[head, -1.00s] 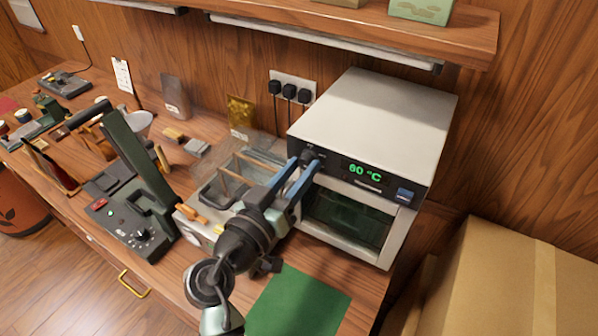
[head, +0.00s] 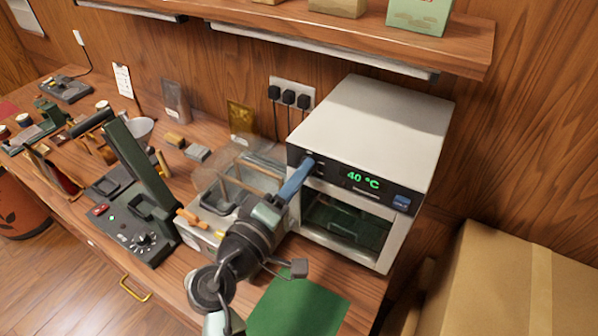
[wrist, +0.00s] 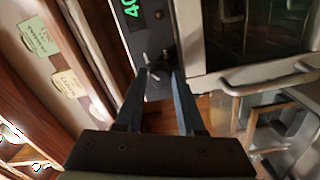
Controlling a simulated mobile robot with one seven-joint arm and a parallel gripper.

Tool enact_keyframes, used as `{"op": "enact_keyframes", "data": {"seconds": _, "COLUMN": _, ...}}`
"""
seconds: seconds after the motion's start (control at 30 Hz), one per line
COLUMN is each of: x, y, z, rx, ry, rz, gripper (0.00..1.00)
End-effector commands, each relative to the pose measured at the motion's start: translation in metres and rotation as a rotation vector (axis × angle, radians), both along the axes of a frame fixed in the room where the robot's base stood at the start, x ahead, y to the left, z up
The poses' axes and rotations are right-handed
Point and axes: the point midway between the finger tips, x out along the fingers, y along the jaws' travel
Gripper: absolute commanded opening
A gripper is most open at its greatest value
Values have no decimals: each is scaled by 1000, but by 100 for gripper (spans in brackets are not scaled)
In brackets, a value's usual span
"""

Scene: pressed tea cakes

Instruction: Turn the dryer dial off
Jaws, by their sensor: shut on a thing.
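The dryer (head: 370,115) is a pale box with a dark front panel, standing at the right of the counter. Its green display (head: 363,180) reads 40 °C. My gripper (head: 307,163) reaches up to the left part of the panel, where its blue fingers are closed around the dial. The fingers hide most of the dial in the head view. In the wrist view my gripper (wrist: 162,75) has its two fingertips at the panel, one on each side of the small dark dial, with part of the display (wrist: 131,8) above. The dryer door (head: 345,225) below is shut.
A clear-lidded tray box (head: 205,238) stands left of the dryer, close to my arm. A dark device with a tall lever (head: 140,160) is further left. A green mat (head: 300,305) lies in front, a cardboard box (head: 505,280) at right. A shelf (head: 440,45) hangs above.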

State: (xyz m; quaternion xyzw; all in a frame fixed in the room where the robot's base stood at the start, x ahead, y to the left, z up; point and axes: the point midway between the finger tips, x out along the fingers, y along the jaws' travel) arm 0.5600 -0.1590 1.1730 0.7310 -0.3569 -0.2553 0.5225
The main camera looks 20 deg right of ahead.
Motion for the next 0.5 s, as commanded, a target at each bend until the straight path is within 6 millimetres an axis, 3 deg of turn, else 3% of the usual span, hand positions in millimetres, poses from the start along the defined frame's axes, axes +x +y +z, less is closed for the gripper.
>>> {"op": "enact_keyframes", "data": {"seconds": 0.5, "x": 0, "y": 1, "z": 3, "rx": -301, "ry": 388, "rz": 3, "gripper": 0}}
